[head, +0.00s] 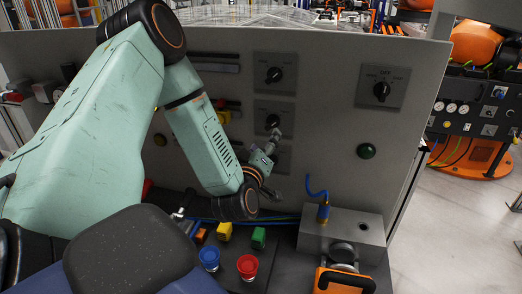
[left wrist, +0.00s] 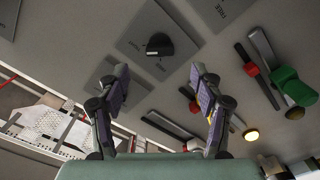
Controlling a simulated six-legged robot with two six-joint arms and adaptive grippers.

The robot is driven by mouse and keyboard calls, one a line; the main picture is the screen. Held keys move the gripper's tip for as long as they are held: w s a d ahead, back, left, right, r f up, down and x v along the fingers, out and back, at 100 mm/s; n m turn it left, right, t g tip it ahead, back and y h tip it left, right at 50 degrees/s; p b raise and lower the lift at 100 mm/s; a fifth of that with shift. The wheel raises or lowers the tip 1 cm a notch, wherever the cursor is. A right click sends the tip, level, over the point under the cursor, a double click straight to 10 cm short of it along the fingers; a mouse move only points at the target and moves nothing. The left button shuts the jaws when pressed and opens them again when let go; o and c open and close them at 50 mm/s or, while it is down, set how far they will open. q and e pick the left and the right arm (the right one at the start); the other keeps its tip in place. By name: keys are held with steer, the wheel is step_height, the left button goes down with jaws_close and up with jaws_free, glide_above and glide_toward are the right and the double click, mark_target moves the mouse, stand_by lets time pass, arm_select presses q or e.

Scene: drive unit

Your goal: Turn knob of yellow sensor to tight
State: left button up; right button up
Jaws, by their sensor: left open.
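The grey panel (head: 330,140) carries dark knobs on square plates: an upper knob (head: 274,75), a middle knob (head: 273,122) and a right knob (head: 382,90). A lower plate is partly hidden by my gripper. My left gripper (head: 277,162) is open and empty in front of the lower plates. In the left wrist view a black knob (left wrist: 158,45) on a plate shows ahead, between and beyond my open fingertips (left wrist: 160,72). Which label names the yellow sensor is too small to read. A small yellow part (head: 224,118) shows behind my arm. My right gripper is out of view.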

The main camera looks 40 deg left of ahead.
arm_select(q)
steer(key=v, duration=0.3)
steer(key=shift+s+d, duration=0.1)
steer(key=shift+s, duration=0.05)
steer(key=shift+f, duration=0.1)
stand_by(0.5)
